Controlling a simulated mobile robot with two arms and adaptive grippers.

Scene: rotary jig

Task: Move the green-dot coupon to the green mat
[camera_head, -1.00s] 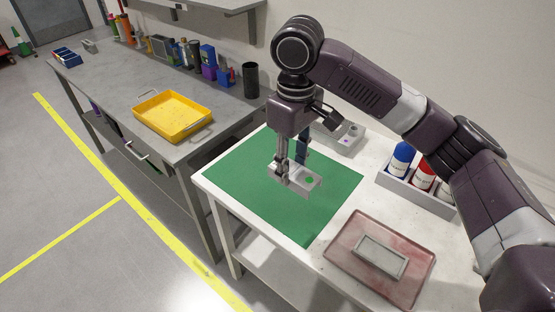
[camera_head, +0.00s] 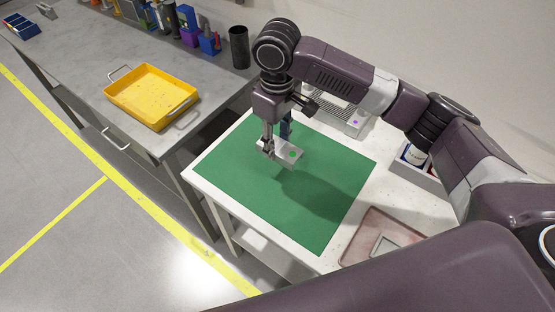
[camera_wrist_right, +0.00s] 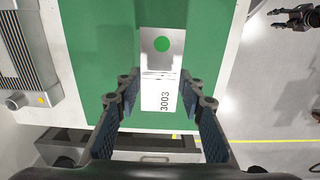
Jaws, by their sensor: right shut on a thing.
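The green-dot coupon (camera_head: 288,153) is a flat, pale metallic plate with a green dot. It also shows in the right wrist view (camera_wrist_right: 161,75), with the number 3003 on it. My right gripper (camera_head: 277,146) is shut on the coupon, its fingers on either side of it in the right wrist view (camera_wrist_right: 158,112). The green mat (camera_head: 235,180) lies on the white table. The coupon is over the mat, with a shadow on the mat to its lower right. A dark shape like my left gripper (camera_wrist_right: 292,17) shows at the wrist view's top right; its jaws are unclear.
A grey finned fixture (camera_head: 340,113) stands behind the mat, and a grey bottle rack (camera_head: 418,174) to its right. A reddish tray (camera_head: 365,236) is at the front right, partly hidden by my arm. A yellow tray (camera_head: 122,99) sits on the left bench. Most of the mat is clear.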

